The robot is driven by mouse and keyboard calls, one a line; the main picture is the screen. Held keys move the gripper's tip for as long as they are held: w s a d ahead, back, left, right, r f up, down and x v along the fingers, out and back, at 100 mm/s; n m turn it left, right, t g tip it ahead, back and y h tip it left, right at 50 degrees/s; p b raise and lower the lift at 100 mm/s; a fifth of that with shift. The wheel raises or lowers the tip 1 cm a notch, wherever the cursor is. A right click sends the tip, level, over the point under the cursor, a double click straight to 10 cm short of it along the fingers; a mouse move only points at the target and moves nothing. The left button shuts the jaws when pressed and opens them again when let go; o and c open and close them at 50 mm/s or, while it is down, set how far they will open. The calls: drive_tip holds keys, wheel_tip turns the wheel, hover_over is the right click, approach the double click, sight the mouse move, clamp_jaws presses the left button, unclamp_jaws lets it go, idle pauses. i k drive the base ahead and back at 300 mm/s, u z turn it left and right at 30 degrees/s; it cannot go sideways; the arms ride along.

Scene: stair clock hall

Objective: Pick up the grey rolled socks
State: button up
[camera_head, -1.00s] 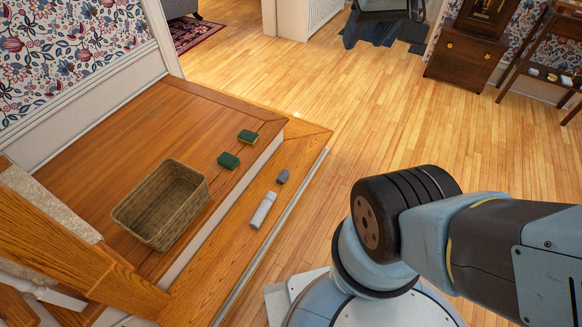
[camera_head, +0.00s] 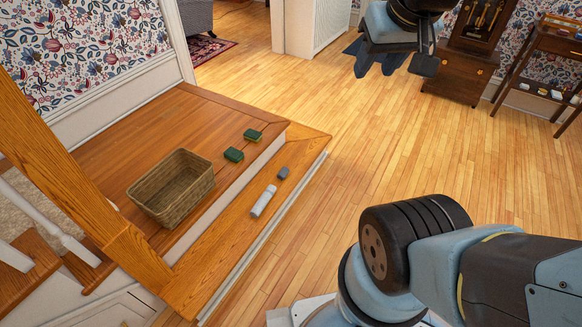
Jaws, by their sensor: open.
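A small grey roll (camera_head: 283,173), which looks like the grey rolled socks, lies on the lower wooden step in the head view, near its outer edge. It sits just behind a pale grey cylinder (camera_head: 263,201) on the same step. My gripper (camera_head: 425,62) is at the top right of the view, high and well apart from the socks, with nothing seen in it. Its fingers are seen small and partly overlapping, and it is open.
On the upper landing stand a wicker basket (camera_head: 172,190) and two green sponges, one nearer (camera_head: 233,155) and one farther (camera_head: 252,135). A wooden newel post (camera_head: 75,165) and stair rail rise at left. The plank floor (camera_head: 370,140) right of the step is clear.

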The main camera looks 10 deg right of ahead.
sight(282, 175)
drive_tip(key=u, duration=0.2)
drive_tip(key=i, duration=0.9)
drive_tip(key=z, duration=0.1)
